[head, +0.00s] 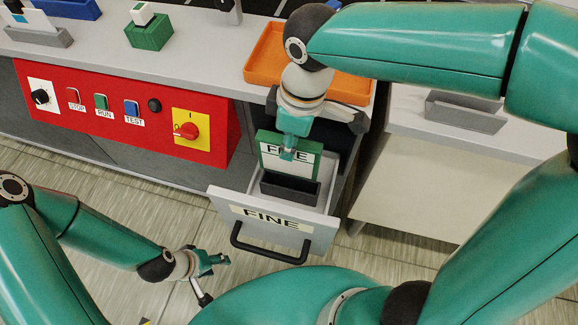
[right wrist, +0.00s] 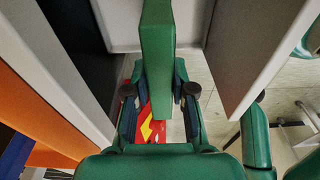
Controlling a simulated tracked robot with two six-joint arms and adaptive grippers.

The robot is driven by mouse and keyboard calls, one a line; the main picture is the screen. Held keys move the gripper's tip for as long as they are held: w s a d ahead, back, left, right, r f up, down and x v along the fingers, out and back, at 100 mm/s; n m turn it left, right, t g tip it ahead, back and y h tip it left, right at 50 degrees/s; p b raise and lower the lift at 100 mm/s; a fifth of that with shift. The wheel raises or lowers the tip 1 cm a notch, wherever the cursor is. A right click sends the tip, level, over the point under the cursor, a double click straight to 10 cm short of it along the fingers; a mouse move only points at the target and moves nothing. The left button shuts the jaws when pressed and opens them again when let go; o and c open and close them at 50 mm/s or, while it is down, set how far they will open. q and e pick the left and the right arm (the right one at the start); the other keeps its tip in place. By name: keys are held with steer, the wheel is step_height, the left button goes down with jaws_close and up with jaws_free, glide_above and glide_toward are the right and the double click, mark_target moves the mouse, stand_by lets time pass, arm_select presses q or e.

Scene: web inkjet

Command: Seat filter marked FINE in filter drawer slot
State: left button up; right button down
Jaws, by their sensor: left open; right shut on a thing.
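The filter marked FINE (head: 273,163) is a green-framed panel with a white face. My right gripper (head: 288,152) is shut on its upper edge and holds it upright over the dark slot (head: 290,188) in the open drawer. The lower edge of the filter is at the slot's back side; I cannot tell whether it is inside. In the right wrist view the green filter (right wrist: 156,60) stands between the fingers of the right gripper (right wrist: 160,100). The filter drawer (head: 245,198) has a FINE label and a black handle on its front. My left gripper (head: 220,262) is open and empty, low over the floor.
An orange tray (head: 262,55) lies on the counter behind my right arm. A red panel (head: 90,110) with buttons and a yellow-backed red knob is left of the drawer. A grey holder (head: 465,113) stands on the right counter. A green block holder (head: 149,33) is at back left.

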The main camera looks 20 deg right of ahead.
mark_target(290, 165)
step_height(290, 165, down, 8)
steer(key=shift+s+f+b, duration=0.1)
steer(key=shift+s+b, duration=0.05)
steer(key=shift+b, duration=0.7)
steer(key=c, duration=1)
jaws_free()
steer(key=shift+a, duration=0.1)
steer(key=shift+r, duration=0.2)
